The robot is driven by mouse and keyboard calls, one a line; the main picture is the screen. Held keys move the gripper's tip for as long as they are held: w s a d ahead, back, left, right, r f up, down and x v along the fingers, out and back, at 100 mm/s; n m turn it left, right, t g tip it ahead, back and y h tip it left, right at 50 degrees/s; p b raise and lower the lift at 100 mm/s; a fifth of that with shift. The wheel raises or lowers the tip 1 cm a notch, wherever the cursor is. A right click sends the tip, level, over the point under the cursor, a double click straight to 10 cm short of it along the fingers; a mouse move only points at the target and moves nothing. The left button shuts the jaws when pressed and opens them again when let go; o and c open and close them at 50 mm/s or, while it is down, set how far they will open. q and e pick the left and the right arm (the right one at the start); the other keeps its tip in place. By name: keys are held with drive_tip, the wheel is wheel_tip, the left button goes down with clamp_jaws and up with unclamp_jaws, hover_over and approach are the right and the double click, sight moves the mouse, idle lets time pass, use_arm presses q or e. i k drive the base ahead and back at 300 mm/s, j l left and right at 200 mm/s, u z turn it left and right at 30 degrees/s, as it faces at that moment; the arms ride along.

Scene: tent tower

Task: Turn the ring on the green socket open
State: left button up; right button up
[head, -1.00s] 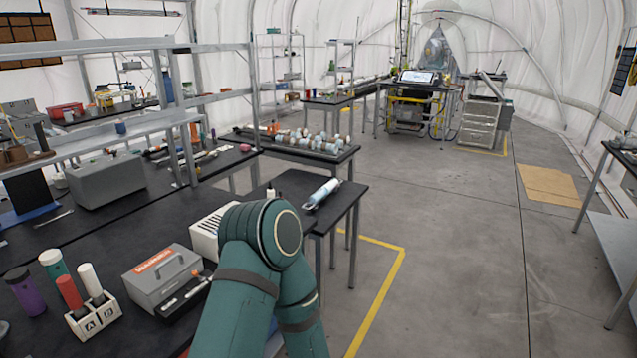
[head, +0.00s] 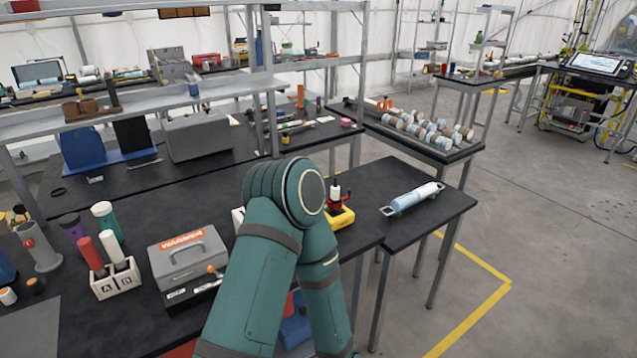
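I cannot pick out a green socket with a ring for certain. A dark green cylinder with a white top (head: 105,218) stands on the black bench at the left, but I cannot tell whether it is a socket. One of my teal arms fills the lower middle and hides part of the bench. Neither of my grippers shows.
A grey case (head: 188,262) and a white holder (head: 116,281) with red and white tubes stand on the bench. A yellow-based device (head: 342,218) is partly behind my arm. A blue-white cylinder (head: 413,198) lies on the side table (head: 440,212). Floor at right is clear.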

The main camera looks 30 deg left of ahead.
sight(340, 198)
drive_tip(key=i+l+u, duration=0.15)
drive_tip(key=u, duration=0.25)
drive_tip(key=i+l+u, duration=0.2)
drive_tip(key=u, duration=0.15)
drive_tip(key=i+l+u, duration=0.15)
drive_tip(key=u, duration=0.25)
